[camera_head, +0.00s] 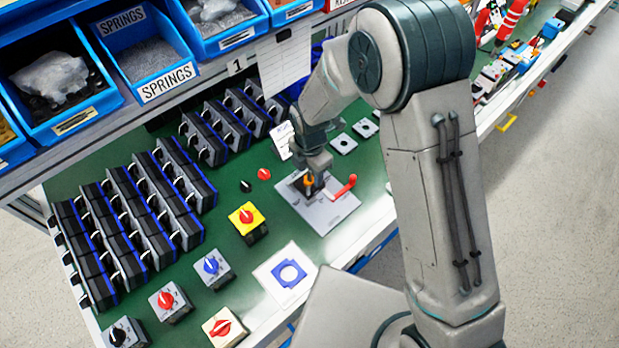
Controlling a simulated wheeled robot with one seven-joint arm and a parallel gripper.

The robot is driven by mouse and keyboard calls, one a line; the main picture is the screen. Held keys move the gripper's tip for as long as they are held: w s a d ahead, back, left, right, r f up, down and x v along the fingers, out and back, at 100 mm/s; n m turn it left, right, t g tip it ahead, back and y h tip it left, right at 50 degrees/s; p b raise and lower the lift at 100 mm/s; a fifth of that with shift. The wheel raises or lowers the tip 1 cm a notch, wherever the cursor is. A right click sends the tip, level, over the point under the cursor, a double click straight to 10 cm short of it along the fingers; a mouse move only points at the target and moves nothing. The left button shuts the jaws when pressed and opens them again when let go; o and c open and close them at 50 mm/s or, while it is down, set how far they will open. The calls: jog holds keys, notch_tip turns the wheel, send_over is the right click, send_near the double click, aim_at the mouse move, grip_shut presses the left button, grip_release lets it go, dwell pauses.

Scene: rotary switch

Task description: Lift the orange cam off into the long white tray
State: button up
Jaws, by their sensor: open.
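The orange cam (309,180) is a small piece standing on a light grey plate (318,212) on the green bench top. My gripper (311,174) is right above the plate, pointing down at the cam. Its jaws are open, with the cam at or between the fingertips; I cannot tell whether they touch it. The gripper hides part of the cam and of the plate. A red lever (343,188) lies on the plate just right of the cam. I cannot make out a long white tray for certain; my arm covers part of the bench.
Rows of black and grey switch blocks (130,215) fill the left of the bench. A yellow switch with a red knob (247,219) and a white plate with a blue frame (285,274) stand nearer. Blue SPRINGS bins (155,60) hang above.

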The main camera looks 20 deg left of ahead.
jog(key=shift+f, duration=1.45)
grip_shut()
notch_tip(320, 180, up, 10)
jog(key=shift+r+b, duration=0.1)
jog(key=shift+b, duration=0.7)
jog(key=shift+r, duration=0.1)
notch_tip(320, 180, up, 8)
jog(key=p, duration=0.5)
jog(key=shift+p, duration=0.4)
jog(key=shift+w, duration=0.1)
